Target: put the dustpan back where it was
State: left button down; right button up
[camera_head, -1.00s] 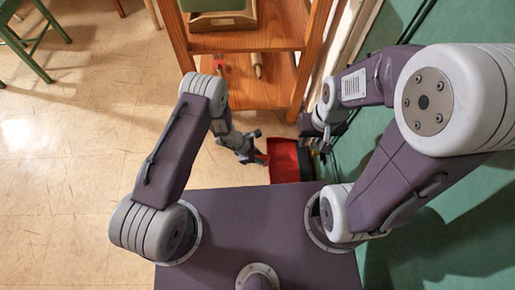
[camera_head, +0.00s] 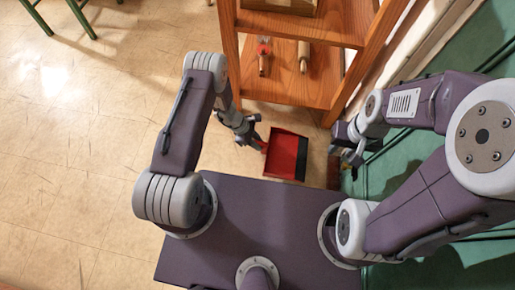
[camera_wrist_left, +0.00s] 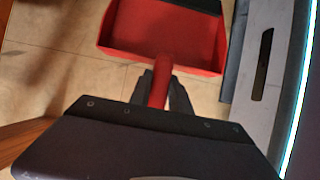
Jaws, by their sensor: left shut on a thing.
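The red dustpan (camera_head: 287,155) with a dark front edge is in front of the wooden shelf in the head view. My left gripper (camera_head: 257,143) is shut on its handle, at the pan's left side. In the left wrist view the dustpan (camera_wrist_left: 165,32) points away from me, and its red handle is between the fingers of the left gripper (camera_wrist_left: 160,88). My right gripper (camera_head: 345,150) is to the right of the dustpan, apart from it, beside the green surface. Whether its fingers are open is too small to tell.
A wooden shelf (camera_head: 290,90) stands ahead, with a rolling pin (camera_head: 303,57) and a red-handled item (camera_head: 263,55) on its lower board. Green chair legs (camera_head: 82,20) are at the far left. The tiled floor (camera_head: 70,150) at left is clear.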

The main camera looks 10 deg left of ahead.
pick_arm(q)
jog(key=shift+f+b, duration=1.9)
jog(key=shift+f, duration=0.3)
jog(key=c, duration=1.2)
grip_release()
jog(key=p+v, duration=0.2)
jog(key=v, duration=0.1)
jog(key=p+v, duration=0.3)
jog(key=v, duration=0.1)
jog(key=p+v, duration=0.2)
jog(key=v, duration=0.2)
jog(key=shift+d+r, duration=0.15)
jog(key=shift+r, duration=0.2)
jog(key=shift+a+r+p, duration=0.3)
jog(key=shift+r+p, duration=0.1)
jog(key=s+a+r+m+y, duration=0.1)
jog(key=s+r+m+y, duration=0.1)
jog(key=s+r+m, duration=0.2)
jog(key=s+a+r+m+y, duration=0.1)
jog(key=s+r+m, duration=0.2)
jog(key=r+m, duration=0.5)
jog(key=s+a+r+m+t+y, duration=0.1)
jog(key=s+r+m, duration=0.3)
jog(key=r, duration=1)
jog(key=shift+s+a+m+y, duration=0.35)
jog(key=shift+a+m+y, duration=0.2)
jog(key=shift+m+y, duration=0.3)
